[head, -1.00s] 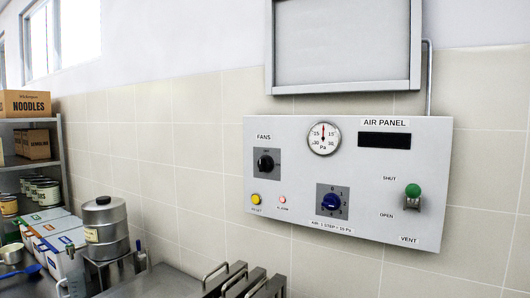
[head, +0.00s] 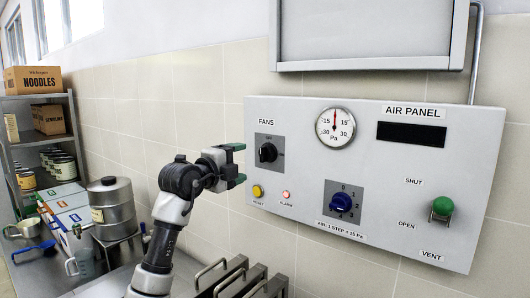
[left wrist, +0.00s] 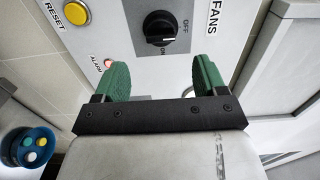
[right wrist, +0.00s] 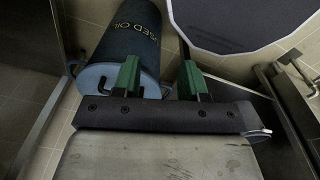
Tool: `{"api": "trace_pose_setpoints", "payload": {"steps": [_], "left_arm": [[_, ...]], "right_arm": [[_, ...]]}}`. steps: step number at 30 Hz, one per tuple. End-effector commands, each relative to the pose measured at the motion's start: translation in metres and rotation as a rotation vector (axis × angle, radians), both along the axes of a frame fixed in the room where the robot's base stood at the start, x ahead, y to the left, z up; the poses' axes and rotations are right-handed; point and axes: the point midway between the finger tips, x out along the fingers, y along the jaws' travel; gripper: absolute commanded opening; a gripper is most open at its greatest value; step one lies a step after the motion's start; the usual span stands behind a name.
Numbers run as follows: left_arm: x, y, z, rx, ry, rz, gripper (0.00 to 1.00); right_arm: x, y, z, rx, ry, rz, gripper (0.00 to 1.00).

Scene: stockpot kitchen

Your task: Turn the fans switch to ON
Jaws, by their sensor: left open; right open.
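The fans switch (head: 267,152) is a black rotary knob on a grey plate, under the FANS label at the upper left of the air panel (head: 300,225). In the left wrist view the knob (left wrist: 160,28) shows beyond the fingertips, its white mark near the OFF label. My left gripper (head: 238,163) is open and empty, left of the switch and apart from it. Its two green fingers (left wrist: 160,75) stand to either side below the knob in the wrist view. My right gripper (right wrist: 160,75) is open, seen only in its wrist view, in front of a dark USED OIL drum (right wrist: 130,45).
Below the switch are a yellow reset button (head: 257,191) and an alarm lamp (head: 286,194). A blue knob (head: 341,202), gauge (head: 335,127) and green-topped vent lever (head: 442,207) share the panel. Metal handles (head: 245,280) rise below. A steel pot (head: 112,208) stands left.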

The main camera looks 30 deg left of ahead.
Motion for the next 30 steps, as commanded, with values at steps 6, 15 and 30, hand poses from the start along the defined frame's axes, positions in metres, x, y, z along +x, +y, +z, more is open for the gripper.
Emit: {"api": "trace_pose_setpoints", "payload": {"steps": [6, 15, 30], "left_arm": [[0.042, -0.005, 0.005, -0.003, 0.002, -0.005, 0.71], [0.087, -0.008, 0.002, 0.000, 0.001, -0.005, 0.71], [0.096, -0.010, -0.001, 0.002, -0.001, -0.005, 0.64]], "right_arm": [[-0.007, 0.003, 0.028, 0.004, 0.012, -0.001, 0.43], [-0.002, 0.011, 0.050, 0.013, 0.005, -0.002, 0.43], [0.001, 0.007, 0.052, 0.008, 0.000, 0.001, 0.43]]}}
